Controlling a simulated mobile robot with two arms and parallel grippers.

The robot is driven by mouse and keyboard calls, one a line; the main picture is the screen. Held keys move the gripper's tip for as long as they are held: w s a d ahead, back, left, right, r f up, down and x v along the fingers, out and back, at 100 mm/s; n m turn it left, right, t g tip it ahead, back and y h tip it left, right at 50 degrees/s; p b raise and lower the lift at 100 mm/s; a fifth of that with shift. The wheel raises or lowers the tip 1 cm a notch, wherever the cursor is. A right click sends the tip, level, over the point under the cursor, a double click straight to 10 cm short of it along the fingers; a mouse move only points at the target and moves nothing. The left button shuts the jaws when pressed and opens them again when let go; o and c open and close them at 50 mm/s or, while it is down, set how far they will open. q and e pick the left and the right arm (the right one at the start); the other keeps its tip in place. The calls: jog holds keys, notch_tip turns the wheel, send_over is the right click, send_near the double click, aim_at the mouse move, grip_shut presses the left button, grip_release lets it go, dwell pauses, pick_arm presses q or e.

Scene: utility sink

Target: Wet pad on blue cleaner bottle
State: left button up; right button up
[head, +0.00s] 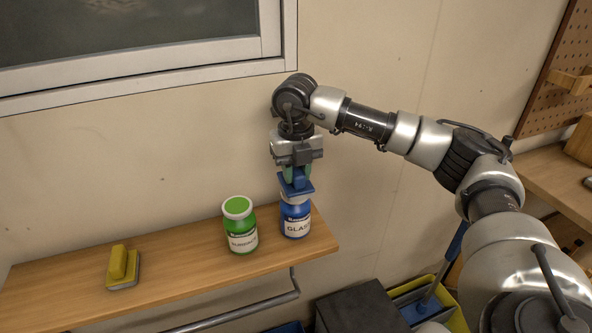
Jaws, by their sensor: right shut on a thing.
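The blue cleaner bottle (295,222), with a white label reading "GLAS…", stands upright near the right end of the wooden shelf (180,265). My right gripper (296,168) points down above it and is shut on the handle of a blue pad (297,188). The pad lies roughly flat across the bottle's top and hides most of its cap. I cannot tell whether the pad touches the cap or hangs just over it, or whether it is wet. My left gripper is not in view.
A green bottle (240,226) stands just left of the blue one. A yellow pad with a grey base (122,268) lies farther left on the shelf. A metal rail (240,312) runs below. A yellow bucket (452,312) and a dark box (362,308) are lower right.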

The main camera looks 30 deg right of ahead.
aim_at(296, 169)
jog(key=shift+f+b, duration=0.4)
jog(key=shift+f, duration=0.2)
dwell(1.2)
jog(key=shift+r+p, duration=2.45)
jog(key=shift+r, duration=1.15)
jog(key=shift+f, duration=0.1)
